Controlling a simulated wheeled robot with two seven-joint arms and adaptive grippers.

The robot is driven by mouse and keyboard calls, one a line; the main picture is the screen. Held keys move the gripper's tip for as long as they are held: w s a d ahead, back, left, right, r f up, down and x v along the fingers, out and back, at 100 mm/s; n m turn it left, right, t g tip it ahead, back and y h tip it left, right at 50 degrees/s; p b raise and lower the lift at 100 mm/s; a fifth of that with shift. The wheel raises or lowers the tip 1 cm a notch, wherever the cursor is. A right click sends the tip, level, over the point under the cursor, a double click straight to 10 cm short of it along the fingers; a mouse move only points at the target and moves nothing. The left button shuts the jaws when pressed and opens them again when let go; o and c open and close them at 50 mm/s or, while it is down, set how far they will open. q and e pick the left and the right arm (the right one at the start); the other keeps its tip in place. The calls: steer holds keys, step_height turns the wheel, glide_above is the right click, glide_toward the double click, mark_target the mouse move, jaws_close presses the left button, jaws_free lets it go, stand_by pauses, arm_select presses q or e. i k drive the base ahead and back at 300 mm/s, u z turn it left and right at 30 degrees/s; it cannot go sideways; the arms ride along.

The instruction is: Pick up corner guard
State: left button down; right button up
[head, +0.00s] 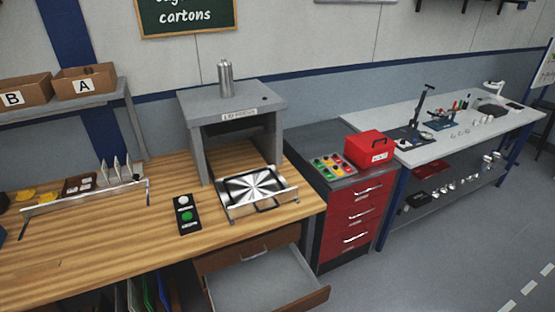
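I cannot make out a corner guard for certain in the head view. Small yellow pieces (47,196) lie on the left of the wooden bench, too small to identify. A small dark brown tray (78,185) beside them holds small white items. Neither of my grippers shows in this view.
The wooden bench (120,255) carries a grey press (230,98), a silver tray (232,212) and a button box (186,228). A drawer (265,285) stands open below. Boxes A (84,84) and B (24,92) sit on a shelf. A red toolbox (368,148) stands right.

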mark_target(50, 265)
steer(key=u, duration=2.85)
steer(key=k, duration=0.75)
steer(key=z, duration=0.85)
steer(key=i, duration=0.5)
